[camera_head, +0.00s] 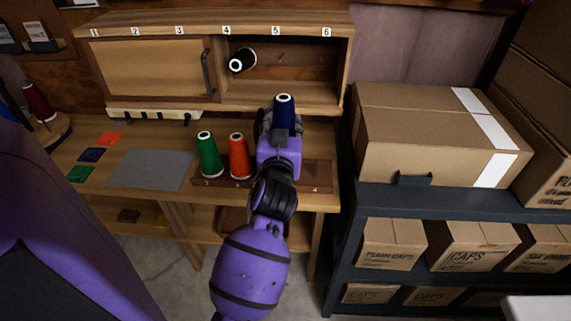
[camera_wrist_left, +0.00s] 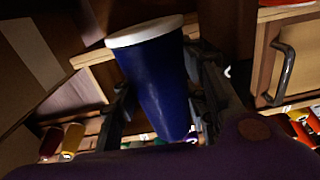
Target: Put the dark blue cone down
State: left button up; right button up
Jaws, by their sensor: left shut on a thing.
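The dark blue cone (camera_head: 285,106), with a white end, is held upright or nearly so by my left gripper (camera_head: 280,132). In the left wrist view the cone (camera_wrist_left: 157,85) sits between the two fingers of the gripper (camera_wrist_left: 165,105), which is shut on it. The gripper and cone are above the workbench, in front of the wall cabinet. Below, a brown numbered board (camera_head: 318,176) carries a green cone (camera_head: 208,155) and an orange cone (camera_head: 238,157) to the left of my arm. My arm hides part of the board. The right gripper is not in view.
The cabinet (camera_head: 342,70) has numbers above it, a sliding door on its left and a tilted black cone (camera_head: 242,60) in its open right part. A grey mat (camera_head: 150,170) lies left on the bench. A dark shelf (camera_head: 350,240) with cardboard boxes stands right.

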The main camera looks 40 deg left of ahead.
pick_arm(q)
notch_tip(320, 180, down, 7)
jog(key=shift+f+b, duration=0.2)
jog(key=shift+b, duration=0.45)
jog(key=shift+f, duration=0.5)
notch_tip(320, 180, down, 3)
jog(key=shift+f+b, duration=0.15)
jog(key=shift+b, duration=0.4)
jog(key=shift+f, duration=0.1)
jog(key=o, duration=0.9)
jog(key=shift+c, duration=0.2)
jog(key=shift+o, duration=0.5)
